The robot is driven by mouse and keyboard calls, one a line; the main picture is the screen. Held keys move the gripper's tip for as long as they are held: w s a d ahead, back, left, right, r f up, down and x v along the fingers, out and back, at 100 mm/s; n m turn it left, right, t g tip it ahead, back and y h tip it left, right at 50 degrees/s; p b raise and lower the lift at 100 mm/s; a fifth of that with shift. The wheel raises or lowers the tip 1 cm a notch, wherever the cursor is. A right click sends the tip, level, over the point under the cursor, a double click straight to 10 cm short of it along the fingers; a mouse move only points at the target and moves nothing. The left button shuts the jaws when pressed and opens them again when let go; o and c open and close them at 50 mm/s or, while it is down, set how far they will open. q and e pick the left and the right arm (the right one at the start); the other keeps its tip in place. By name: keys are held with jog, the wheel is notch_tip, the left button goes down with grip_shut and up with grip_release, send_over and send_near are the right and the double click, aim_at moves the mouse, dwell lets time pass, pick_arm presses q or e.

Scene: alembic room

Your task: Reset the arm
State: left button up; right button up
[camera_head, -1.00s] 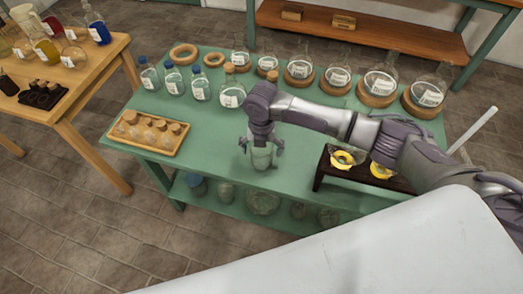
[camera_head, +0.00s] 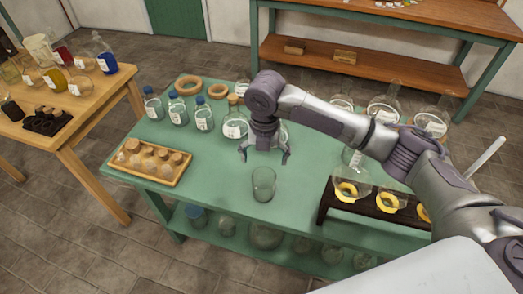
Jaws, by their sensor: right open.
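My right gripper (camera_head: 264,156) is open and empty, pointing down above the green table (camera_head: 215,175). A clear glass beaker (camera_head: 263,184) stands upright on the table just in front of and below the gripper, apart from its fingers. My right arm comes in from the right and hides part of the row of flasks at the back of the table. My left gripper is not in view.
A wooden tray with corked jars (camera_head: 150,162) lies at the table's left. Blue-capped bottles (camera_head: 178,110) and cork rings (camera_head: 188,85) stand behind. A dark rack with yellow rings (camera_head: 380,203) holds glassware at right. A wooden table (camera_head: 75,118) stands at left.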

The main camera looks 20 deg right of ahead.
jog(key=s+a+f+m+t+y, duration=0.1)
jog(key=s+a+f+m+y, duration=0.1)
jog(key=s+a+f+m, duration=0.3)
jog(key=s+a+f+m+t+y, duration=0.1)
jog(key=s+a+f+m+y, duration=0.15)
jog(key=s+m, duration=0.4)
jog(key=s+d+f+m+t+h, duration=0.15)
jog(key=s+d+m+h, duration=0.25)
jog(key=s+d+m, duration=1.15)
notch_tip(320, 180, down, 28)
jog(key=a+m+g, duration=0.1)
jog(key=a+m, duration=0.1)
jog(key=s+d+f+g, duration=0.1)
jog(key=s+d+f, duration=0.1)
jog(key=s+f, duration=1.2)
jog(key=shift+s+d, duration=0.3)
jog(key=shift+s, duration=0.75)
